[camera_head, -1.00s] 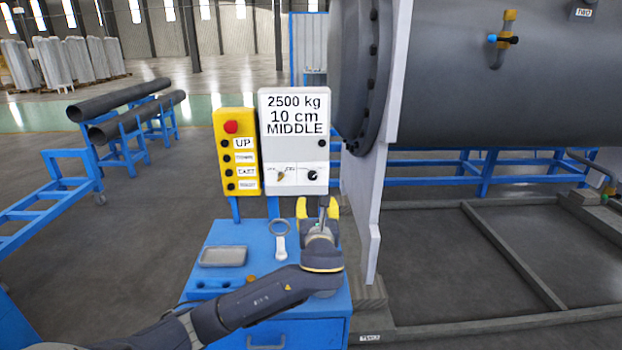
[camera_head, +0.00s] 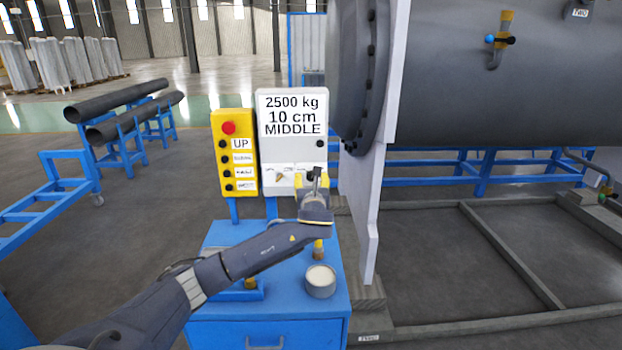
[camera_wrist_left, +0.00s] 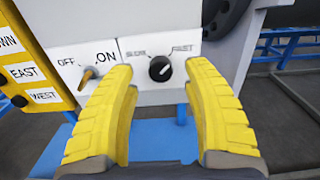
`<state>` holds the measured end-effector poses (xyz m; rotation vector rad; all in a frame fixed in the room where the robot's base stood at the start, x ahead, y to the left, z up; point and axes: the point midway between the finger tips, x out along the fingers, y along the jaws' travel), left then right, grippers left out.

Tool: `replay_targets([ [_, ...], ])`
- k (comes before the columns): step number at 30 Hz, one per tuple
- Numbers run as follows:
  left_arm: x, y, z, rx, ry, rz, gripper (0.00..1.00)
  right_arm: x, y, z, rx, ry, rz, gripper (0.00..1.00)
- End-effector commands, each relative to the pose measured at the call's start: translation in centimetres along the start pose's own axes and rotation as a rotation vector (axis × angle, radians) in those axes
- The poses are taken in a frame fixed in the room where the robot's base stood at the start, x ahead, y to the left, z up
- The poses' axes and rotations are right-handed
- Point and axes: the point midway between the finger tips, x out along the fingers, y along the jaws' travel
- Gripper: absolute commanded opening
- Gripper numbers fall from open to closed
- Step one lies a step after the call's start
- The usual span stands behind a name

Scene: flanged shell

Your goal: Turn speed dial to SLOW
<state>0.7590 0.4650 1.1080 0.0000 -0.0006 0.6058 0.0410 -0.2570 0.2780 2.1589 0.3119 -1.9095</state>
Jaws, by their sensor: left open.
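The speed dial (camera_wrist_left: 160,68) is a black round knob between the SLOW and FAST labels on the grey control box (camera_head: 291,150). A pale mark shows on the knob, but its exact setting is hard to read. My left gripper (camera_head: 312,180) is in front of the box and hides the dial in the head view. In the left wrist view its yellow fingers (camera_wrist_left: 158,95) are spread wide and empty, with the dial beyond and between their tips, apart from them. My right gripper is not in view.
An OFF/ON switch (camera_wrist_left: 90,74) sits left of the dial. A yellow button box (camera_head: 234,155) stands left of the control box. The blue cabinet (camera_head: 335,290) below holds a pale round can (camera_head: 320,281). A grey flanged shell (camera_head: 450,75) is at the right.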

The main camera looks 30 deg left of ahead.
Motion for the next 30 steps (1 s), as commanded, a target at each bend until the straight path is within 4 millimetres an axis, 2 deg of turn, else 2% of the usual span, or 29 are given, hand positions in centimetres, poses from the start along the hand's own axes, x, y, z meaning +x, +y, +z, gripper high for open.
replay_targets([
  [3, 1.2, 0.0, 0.0, 0.001, 0.000, 0.000, 0.50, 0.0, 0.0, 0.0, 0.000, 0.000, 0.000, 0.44],
  [9, 2.3, 0.0, -0.1, 0.000, 0.001, 0.000, 0.50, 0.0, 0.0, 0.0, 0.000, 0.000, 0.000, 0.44],
  [21, 2.5, 0.0, -0.1, 0.000, 0.001, 0.000, 0.51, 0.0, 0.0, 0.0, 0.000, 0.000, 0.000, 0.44],
  [30, 2.5, 0.0, -0.1, 0.000, 0.001, 0.000, 0.16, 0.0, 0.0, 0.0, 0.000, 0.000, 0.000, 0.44],
])
